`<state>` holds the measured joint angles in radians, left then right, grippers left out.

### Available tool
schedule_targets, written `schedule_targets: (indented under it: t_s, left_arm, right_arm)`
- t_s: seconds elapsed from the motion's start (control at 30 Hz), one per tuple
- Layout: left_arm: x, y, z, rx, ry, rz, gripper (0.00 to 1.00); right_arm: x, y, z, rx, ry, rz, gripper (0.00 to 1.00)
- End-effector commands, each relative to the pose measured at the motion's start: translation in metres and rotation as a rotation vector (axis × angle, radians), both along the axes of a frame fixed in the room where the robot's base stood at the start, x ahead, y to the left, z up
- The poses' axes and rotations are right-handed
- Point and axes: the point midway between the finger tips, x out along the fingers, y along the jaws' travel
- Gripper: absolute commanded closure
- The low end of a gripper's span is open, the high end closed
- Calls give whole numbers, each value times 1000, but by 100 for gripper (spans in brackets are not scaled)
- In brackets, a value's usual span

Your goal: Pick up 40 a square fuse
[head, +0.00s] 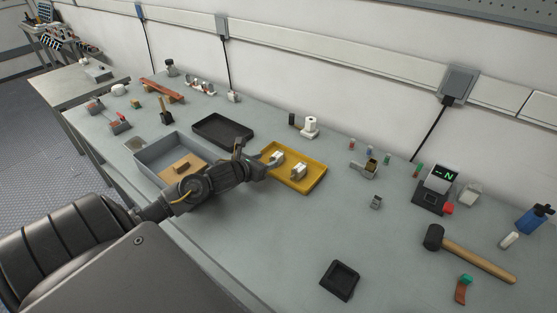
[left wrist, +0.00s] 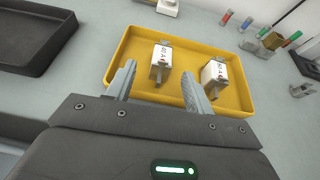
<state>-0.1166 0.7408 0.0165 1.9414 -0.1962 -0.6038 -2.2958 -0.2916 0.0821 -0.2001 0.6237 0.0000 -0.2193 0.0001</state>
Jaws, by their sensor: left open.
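Two white square fuses stand in a yellow tray. In the left wrist view the left fuse (left wrist: 161,58) is just ahead of the gap between my fingers, and the right fuse (left wrist: 215,74) is just beyond the right finger. Both have dark printing that is too small to read surely. The yellow tray (left wrist: 135,38) also shows in the head view (head: 314,187), with the left fuse (head: 277,156) close to my gripper and the right fuse (head: 298,171) farther right. My left gripper (left wrist: 157,76) is open and empty over the tray's near side. My right gripper is not in view.
A black tray (head: 222,128) and a grey bin (head: 150,163) with a brown block lie to the left. The table's front middle is clear.

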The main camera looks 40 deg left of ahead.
Motion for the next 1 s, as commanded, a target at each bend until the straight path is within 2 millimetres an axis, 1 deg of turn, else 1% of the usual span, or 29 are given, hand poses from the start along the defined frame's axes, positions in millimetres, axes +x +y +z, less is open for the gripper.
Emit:
schedule_targets:
  t_s: [0.07, 0.13, 0.27, 0.4, 0.5, 0.7, 0.77, 1.0]
  left_arm:
    - [2, 0, -1, -1, 0, 0, 47]
    - [9, -1, -3, -5, 0, 2, 47]
    - [27, -3, -12, -7, 1, 3, 47]
    - [43, -2, -20, -2, 0, 1, 47]
    - [47, -2, -23, -2, 1, -1, 47]
    - [47, -2, -23, 0, 0, -2, 47]
    - [47, -2, -23, 0, 0, -2, 54]
    - [47, -2, -23, 0, 1, -1, 85]
  right_arm:
    - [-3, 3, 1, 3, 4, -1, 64]
    - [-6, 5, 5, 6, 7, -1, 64]
    - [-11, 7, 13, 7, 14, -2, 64]
    - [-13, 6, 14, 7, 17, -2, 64]
    - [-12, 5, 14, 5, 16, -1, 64]
    - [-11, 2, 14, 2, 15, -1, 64]
    - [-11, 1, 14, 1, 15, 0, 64]
    - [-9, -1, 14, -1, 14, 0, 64]
